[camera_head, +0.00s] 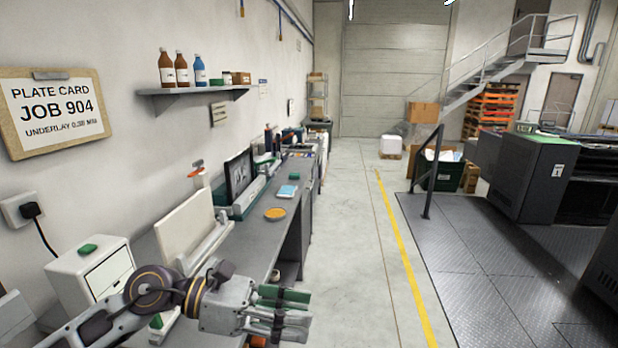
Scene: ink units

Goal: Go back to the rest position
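My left arm comes in from the lower left over the near end of the grey workbench (257,240). My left gripper (297,308) is past the bench's right edge, above the floor. My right gripper is not in view.
On the bench stand a white cabinet (90,268) with a green item on top, a cream upright panel (186,228), a dark screen (239,176) and an orange dish (275,214). A shelf (190,91) holds bottles. A railing post (433,172) and press (545,178) stand right; the aisle is clear.

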